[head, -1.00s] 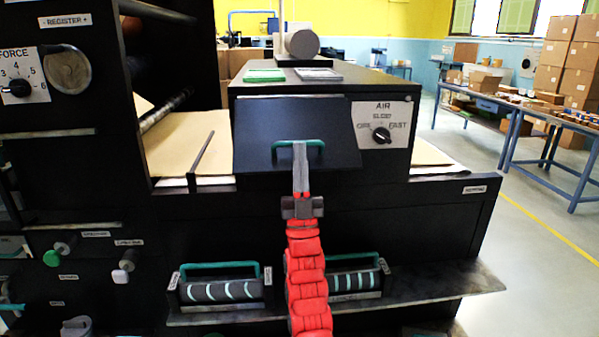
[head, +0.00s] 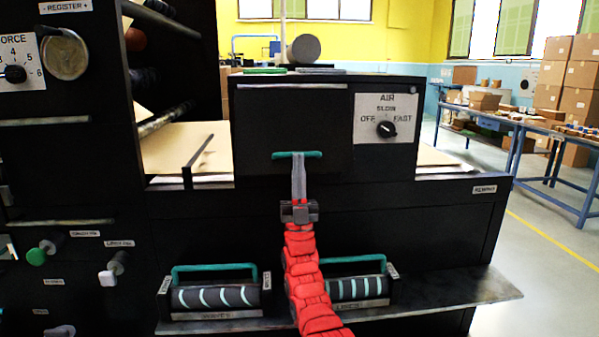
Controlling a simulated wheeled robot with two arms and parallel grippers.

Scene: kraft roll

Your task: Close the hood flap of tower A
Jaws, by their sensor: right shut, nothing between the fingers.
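The hood flap (head: 265,120) is a black panel on the front of the dark hood, left of the AIR dial panel. It hangs about upright and looks flush, or nearly flush, with the hood's front; a thin gap is hard to judge. Its green handle (head: 283,154) runs across its lower part. My right gripper (head: 298,164) comes up from below on the red arm. Its fingers are shut and empty, with the tips at the handle's middle. Whether they press on the handle or the flap I cannot tell. My left gripper is out of view.
The AIR dial panel (head: 387,119) sits right of the flap. Two rollers with green handles, the left one (head: 215,297) and the right one (head: 354,288), lie on a ledge (head: 452,300) below. Brown paper (head: 167,152) runs behind the hood. Free floor (head: 555,235) lies to the right.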

